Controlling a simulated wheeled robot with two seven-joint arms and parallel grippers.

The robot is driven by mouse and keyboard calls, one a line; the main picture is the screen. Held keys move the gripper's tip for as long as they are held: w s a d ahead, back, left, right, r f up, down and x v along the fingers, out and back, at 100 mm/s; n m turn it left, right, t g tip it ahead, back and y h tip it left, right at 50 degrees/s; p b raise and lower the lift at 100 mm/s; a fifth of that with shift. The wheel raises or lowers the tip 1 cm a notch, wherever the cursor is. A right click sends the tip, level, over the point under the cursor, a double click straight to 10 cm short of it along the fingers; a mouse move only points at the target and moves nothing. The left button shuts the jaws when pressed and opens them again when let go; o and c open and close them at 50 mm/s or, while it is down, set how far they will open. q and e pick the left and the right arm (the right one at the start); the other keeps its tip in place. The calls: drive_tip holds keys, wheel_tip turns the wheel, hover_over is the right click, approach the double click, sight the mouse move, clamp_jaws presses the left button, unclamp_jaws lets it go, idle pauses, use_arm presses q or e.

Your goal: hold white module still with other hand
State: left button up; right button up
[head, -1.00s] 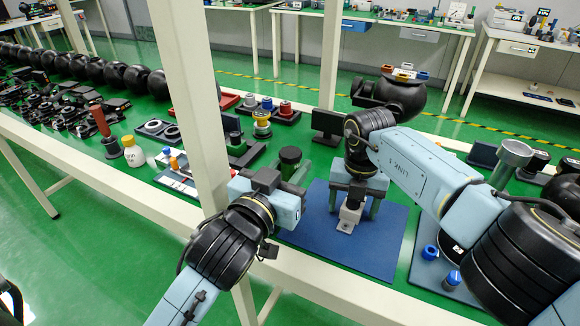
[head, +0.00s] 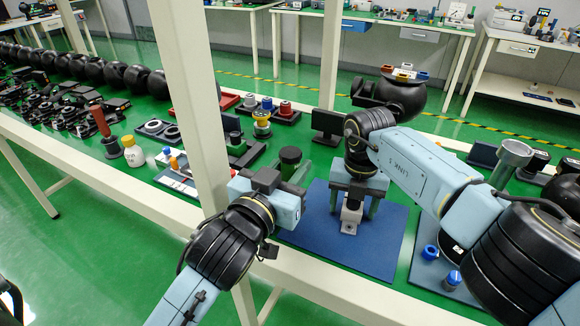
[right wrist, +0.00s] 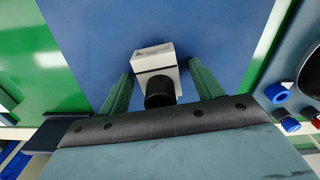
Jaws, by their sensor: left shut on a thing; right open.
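The white module (head: 350,217), a small pale block, sits on the blue mat (head: 391,243). In the right wrist view the white module (right wrist: 154,59) has a black round part (right wrist: 160,92) on its near side. My right gripper (head: 353,207) is open above the mat. Its two green fingers stand on either side of the module, with a visible gap on both sides in the right wrist view (right wrist: 160,72). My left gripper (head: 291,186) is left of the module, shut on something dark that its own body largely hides.
A dark green round-topped piece (head: 290,156) shows just beyond my left gripper. A black screen (head: 327,122) stands behind the mat. Blue-ringed parts (head: 430,252) lie to the right. A white post (head: 192,100) rises at the table's front. Bare mat lies right of the module.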

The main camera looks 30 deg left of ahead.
wheel_tip(320, 180, up, 12)
drive_tip(key=shift+r, duration=0.1)
idle(0.4)
